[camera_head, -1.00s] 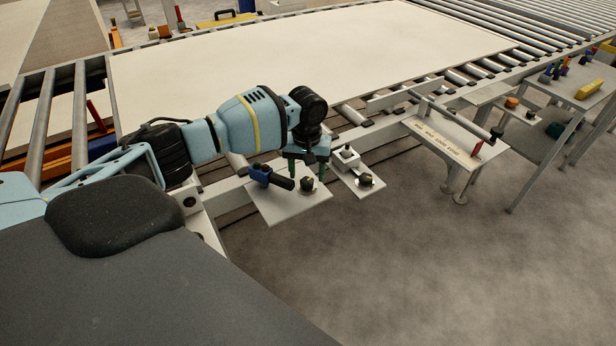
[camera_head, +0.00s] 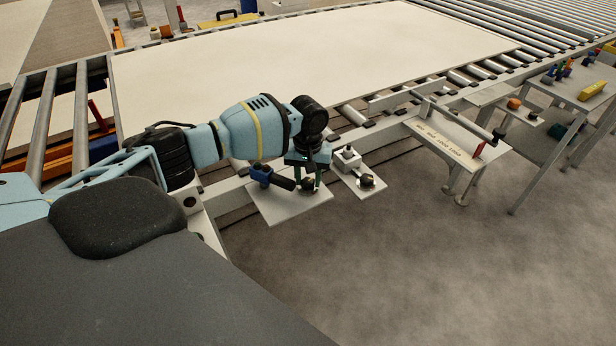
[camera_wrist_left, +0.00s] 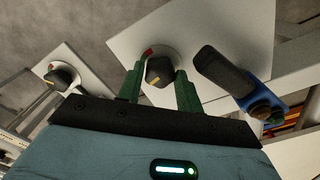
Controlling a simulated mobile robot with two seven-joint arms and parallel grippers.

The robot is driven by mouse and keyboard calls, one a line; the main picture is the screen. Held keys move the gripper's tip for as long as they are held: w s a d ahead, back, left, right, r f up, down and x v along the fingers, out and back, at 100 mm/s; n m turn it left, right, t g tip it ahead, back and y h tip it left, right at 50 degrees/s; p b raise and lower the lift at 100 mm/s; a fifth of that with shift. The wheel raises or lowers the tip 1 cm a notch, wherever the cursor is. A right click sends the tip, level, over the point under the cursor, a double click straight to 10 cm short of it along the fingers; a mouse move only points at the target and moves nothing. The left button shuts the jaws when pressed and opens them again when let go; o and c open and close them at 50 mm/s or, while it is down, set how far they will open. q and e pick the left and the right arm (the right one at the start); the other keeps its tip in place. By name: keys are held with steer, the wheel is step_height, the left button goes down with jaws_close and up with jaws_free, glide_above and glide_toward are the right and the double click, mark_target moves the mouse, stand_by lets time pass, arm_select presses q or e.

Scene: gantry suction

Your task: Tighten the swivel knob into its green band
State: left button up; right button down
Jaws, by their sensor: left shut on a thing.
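The dark knob (camera_head: 307,185) sits on a light round dial on a white plate (camera_head: 282,213). No green band can be made out; the fingers cover part of the dial. My left gripper (camera_head: 308,180) points down with its green fingers on both sides of the knob, shut on it; the fingers (camera_wrist_left: 160,83) also show in the wrist view. My right gripper is out of view.
A black handle in a blue clamp (camera_head: 261,174) stands close left of the knob. A second dark knob (camera_head: 366,181) and a white block (camera_head: 347,158) are on a neighbouring plate to the right. A large pale board (camera_head: 310,60) lies on the rollers behind.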

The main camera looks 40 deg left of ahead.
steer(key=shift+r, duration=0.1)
arm_select(q)
steer(key=shift+r+m, duration=0.1)
steer(key=shift+m, duration=0.3)
steer(key=shift+m+p, duration=0.5)
steer(key=shift+m, duration=0.5)
steer(key=shift+m+p, duration=0.3)
steer(key=shift+m, duration=1.4)
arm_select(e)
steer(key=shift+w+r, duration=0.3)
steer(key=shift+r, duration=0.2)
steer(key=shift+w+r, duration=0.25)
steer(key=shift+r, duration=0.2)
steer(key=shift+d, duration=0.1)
arm_select(q)
steer(key=o, duration=1)
